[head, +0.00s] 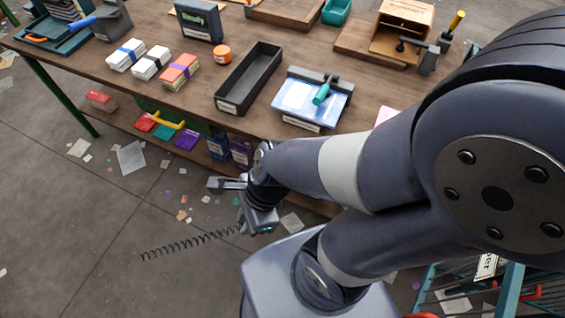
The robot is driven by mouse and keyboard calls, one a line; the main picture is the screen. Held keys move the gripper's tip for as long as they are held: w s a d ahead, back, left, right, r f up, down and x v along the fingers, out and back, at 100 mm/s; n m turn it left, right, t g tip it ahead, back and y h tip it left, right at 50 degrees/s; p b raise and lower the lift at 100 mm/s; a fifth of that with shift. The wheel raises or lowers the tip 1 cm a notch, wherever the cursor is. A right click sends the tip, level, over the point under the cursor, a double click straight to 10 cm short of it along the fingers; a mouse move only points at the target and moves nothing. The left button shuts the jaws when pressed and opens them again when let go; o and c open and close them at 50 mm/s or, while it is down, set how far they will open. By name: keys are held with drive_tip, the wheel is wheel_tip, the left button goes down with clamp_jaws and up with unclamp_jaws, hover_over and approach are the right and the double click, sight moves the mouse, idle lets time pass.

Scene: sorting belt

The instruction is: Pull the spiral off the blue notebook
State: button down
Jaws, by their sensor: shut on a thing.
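The blue notebook (293,97) lies on the workbench, under a dark clamp with a teal handle (322,94). No spiral shows along its visible edges. A long dark wire spiral (188,243) stretches out to the left from my gripper (242,229), in front of the bench and apart from the notebook. My gripper is shut on the spiral's right end. The fingertips are small and partly hidden by the gripper body.
An empty dark tray (222,102) stands left of the notebook. Banded paper bundles (151,63) and an orange roll (222,54) are farther left. The bench's lower shelf holds coloured items. Paper scraps (131,158) litter the floor; the floor at left is open.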

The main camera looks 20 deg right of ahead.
drive_tip(key=shift+s+a+p, duration=0.7)
drive_tip(key=shift+s+a, duration=0.9)
drive_tip(key=shift+a, duration=0.05)
drive_tip(key=shift+s+a, duration=0.1)
drive_tip(key=shift+r, duration=0.1)
wheel_tip(320, 180, up, 6)
drive_tip(key=s+a+p, duration=0.2)
drive_tip(key=p, duration=0.5)
